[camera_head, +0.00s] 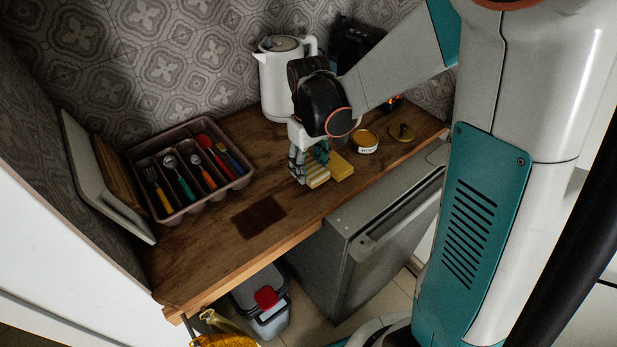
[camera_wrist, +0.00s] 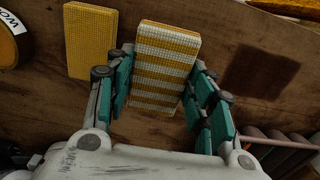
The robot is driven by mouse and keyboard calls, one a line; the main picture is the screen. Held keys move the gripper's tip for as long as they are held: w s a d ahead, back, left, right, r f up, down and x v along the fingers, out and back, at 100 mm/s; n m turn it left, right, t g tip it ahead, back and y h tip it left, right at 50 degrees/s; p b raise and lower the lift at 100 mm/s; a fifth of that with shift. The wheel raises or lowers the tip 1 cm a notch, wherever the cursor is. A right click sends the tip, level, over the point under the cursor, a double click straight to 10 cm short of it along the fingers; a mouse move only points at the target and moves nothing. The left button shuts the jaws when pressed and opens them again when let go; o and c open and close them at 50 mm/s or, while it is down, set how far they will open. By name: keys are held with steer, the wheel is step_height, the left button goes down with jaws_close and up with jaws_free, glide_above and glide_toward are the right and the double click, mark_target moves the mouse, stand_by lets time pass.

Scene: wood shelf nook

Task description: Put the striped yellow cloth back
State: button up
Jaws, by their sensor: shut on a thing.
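The striped yellow-and-white cloth (camera_wrist: 166,66) is a flat rectangle between my gripper's teal fingers in the wrist view. It shows partly in the head view (camera_head: 316,178), half hidden by the fingers. My gripper (camera_head: 308,170) points down at the wooden counter and is shut on the striped cloth by its long sides. I cannot tell whether the cloth touches the counter. A plain yellow cloth (camera_head: 341,165) lies just right of it in the head view; it also shows at the left of the wrist view (camera_wrist: 91,42).
A dark square patch (camera_head: 258,217) marks the bare counter left of my gripper. The cutlery tray (camera_head: 168,216) stands further left, the white kettle (camera_head: 270,72) behind. A labelled yellow-topped tin (camera_head: 364,141) and a small round brass item (camera_head: 402,132) stand at right.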

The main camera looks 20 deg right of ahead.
mark_target(309, 176)
steer(key=shift+f+b, duration=0.8)
steer(key=shift+f, duration=1.4)
steer(key=shift+f, duration=0.15)
steer(key=o, duration=1.1)
